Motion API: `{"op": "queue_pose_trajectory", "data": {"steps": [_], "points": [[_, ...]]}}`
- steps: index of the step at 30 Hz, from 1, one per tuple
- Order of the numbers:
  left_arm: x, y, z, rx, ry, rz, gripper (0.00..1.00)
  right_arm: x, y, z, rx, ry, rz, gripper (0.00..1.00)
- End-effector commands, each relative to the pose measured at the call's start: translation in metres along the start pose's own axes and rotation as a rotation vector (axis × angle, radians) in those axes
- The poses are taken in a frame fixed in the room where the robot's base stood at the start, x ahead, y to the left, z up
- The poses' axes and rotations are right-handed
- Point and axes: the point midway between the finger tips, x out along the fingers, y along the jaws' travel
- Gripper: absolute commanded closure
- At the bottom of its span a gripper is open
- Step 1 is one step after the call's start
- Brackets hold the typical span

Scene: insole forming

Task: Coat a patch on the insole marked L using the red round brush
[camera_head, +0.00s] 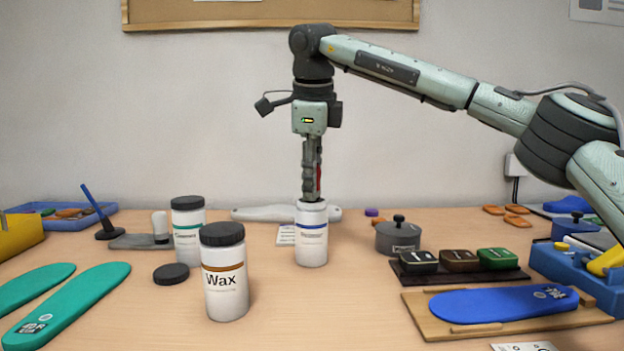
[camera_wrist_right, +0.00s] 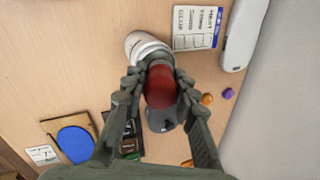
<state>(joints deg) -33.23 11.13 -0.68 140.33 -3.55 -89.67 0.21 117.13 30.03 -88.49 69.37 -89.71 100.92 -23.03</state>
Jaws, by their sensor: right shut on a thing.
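My right gripper (camera_head: 311,192) points straight down over the open white jar with a blue label band (camera_head: 311,243). It is shut on the red round brush (camera_head: 318,178), whose red handle fills the space between the fingers in the right wrist view (camera_wrist_right: 160,87). The brush's lower end is hidden, apparently inside the jar mouth. A blue insole (camera_head: 495,304) lies on a wooden board (camera_head: 437,328) at the right; its printed mark is too small to read surely. Green insoles (camera_head: 75,299) lie at the left; the nearer one seems marked R. My left gripper is out of view.
A capped Wax jar (camera_head: 226,290) and a capped green-label jar (camera_head: 187,232) stand left of the open jar. A loose black lid (camera_head: 171,274) lies nearby. A grey lidded pot (camera_head: 398,238) and a dark tray with blocks (camera_head: 458,276) stand between jar and board.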

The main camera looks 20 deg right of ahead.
Motion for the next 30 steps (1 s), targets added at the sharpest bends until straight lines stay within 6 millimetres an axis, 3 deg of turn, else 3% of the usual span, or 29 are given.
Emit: {"op": "queue_pose_trajectory", "data": {"steps": [30], "points": [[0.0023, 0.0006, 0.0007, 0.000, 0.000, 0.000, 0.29, 0.0071, 0.0025, -0.0007, 0.000, 0.001, 0.002, 1.00]]}}
